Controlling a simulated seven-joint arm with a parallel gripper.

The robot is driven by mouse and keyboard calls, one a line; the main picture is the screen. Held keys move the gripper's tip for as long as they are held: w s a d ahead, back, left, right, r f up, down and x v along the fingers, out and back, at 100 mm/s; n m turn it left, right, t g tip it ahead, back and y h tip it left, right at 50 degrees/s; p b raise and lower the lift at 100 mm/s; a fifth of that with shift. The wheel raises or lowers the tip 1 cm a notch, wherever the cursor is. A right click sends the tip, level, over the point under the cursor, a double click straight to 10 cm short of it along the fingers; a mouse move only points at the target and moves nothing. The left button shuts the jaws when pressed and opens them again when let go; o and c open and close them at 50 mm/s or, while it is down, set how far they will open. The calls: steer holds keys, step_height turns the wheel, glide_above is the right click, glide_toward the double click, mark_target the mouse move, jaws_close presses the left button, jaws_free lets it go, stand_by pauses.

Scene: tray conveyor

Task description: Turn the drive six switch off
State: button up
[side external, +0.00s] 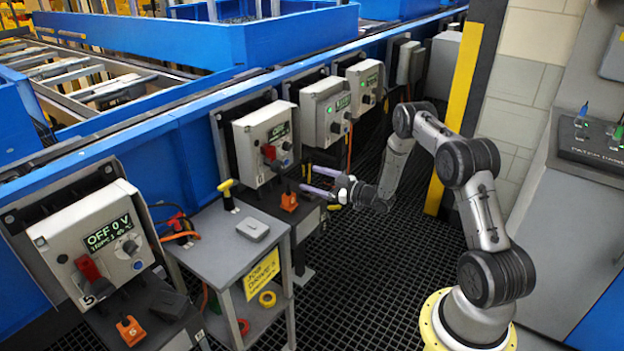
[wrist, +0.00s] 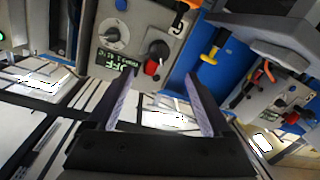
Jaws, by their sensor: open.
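The drive six box (side external: 262,140), pale grey, hangs on the blue conveyor side in the middle of the side view. It carries a red switch (side external: 269,153), a dial and a lit green display. In the wrist view the box appears upside down, its display (wrist: 120,65) seems to read OFF, and the red-and-black switch (wrist: 153,68) lies just beyond my fingertips. My gripper (side external: 308,180) is open and empty in front of and below the box. In the wrist view its two fingers (wrist: 160,78) are spread with nothing between them. I cannot tell whether they touch the box.
Another drive box (side external: 85,245), marked 5 and showing OFF 0 V, stands at front left. More boxes (side external: 325,110) with green lights stand behind. A grey trolley (side external: 235,250) holds a yellow-handled tool (side external: 227,192) and a small grey case (side external: 252,229). Grated floor is clear near my base.

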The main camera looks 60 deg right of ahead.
mark_target(284, 169)
steer(key=w+m, duration=0.1)
steer(key=w, duration=0.2)
steer(key=w+m, duration=0.2)
steer(key=w, duration=0.2)
steer(key=w+m, duration=0.2)
steer(key=w, duration=0.2)
steer(key=shift+w+a, duration=0.25)
steer(key=shift+a, duration=0.1)
stand_by(0.5)
steer(key=shift+c, duration=0.2)
jaws_close()
